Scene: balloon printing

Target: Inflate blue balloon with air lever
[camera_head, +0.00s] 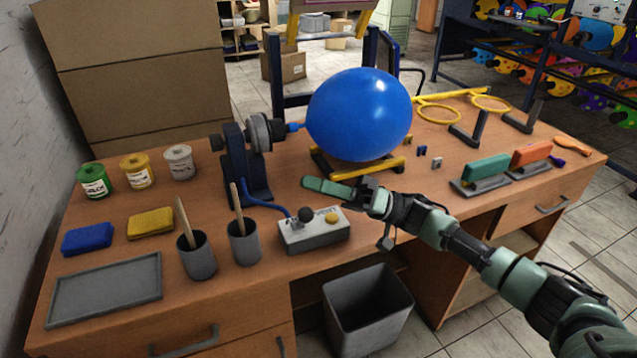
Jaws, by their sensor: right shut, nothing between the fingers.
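The blue balloon (358,115) is large and round, above the yellow-and-black cradle (374,167). Its neck points left to the nozzle of the dark inflating machine (245,160). A grey control box (315,236) stands near the table's front edge. It has a lever with a black knob (305,214) and a yellow button (331,217); a blue hose runs from it toward the machine. My right gripper (308,183) reaches in from the right. Its green fingers are shut and empty, behind the control box in the picture and apart from the knob. My left gripper is not in view.
Two grey cups (196,258) with wooden-handled tools stand left of the box. Paint jars (136,174), sponges (151,223) and a grey tray (105,289) are farther left. Squeegees (488,170) and yellow rings (438,113) lie right. A bin (367,318) stands below the front edge.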

